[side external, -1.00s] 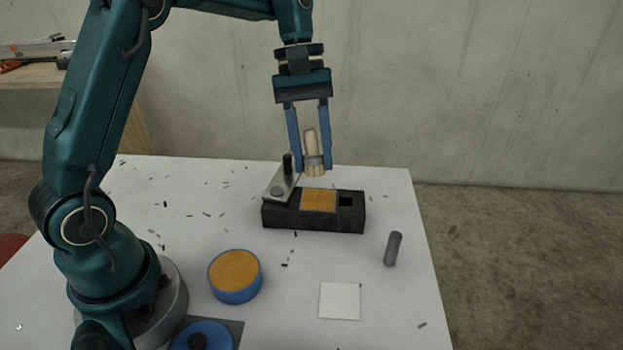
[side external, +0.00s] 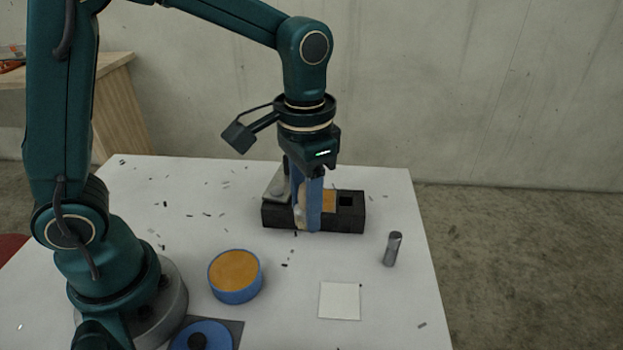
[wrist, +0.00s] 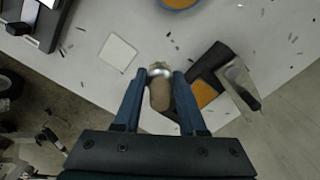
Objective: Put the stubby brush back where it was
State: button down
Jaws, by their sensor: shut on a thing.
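The stubby brush (wrist: 161,96) is between the fingers of my gripper (wrist: 159,74). In the wrist view its tan handle points toward the camera and a shiny metal band shows at the fingertips. In the side view my gripper (side external: 307,222) points straight down, low in front of the black block (side external: 344,219). A finger hides most of the brush there; only a pale strip shows. In the wrist view the brush appears beside the block (wrist: 207,66), between it and a white square (wrist: 117,52). The bristle end is hidden, so contact with the table cannot be told.
The block carries an orange pad (side external: 329,201), a square hole and a metal plate (side external: 276,183). A grey cylinder (side external: 393,249) stands at right. A blue tin (side external: 235,288) with an orange top and a blue lid (side external: 195,338) are nearer. The white square (side external: 340,301) is bare.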

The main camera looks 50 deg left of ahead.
send_over(340, 300)
notch_tip(340, 300, down, 5)
jog(key=shift+f, duration=2.1)
jog(key=shift+f, duration=0.15)
jog(key=shift+c, duration=2.4)
grip_release()
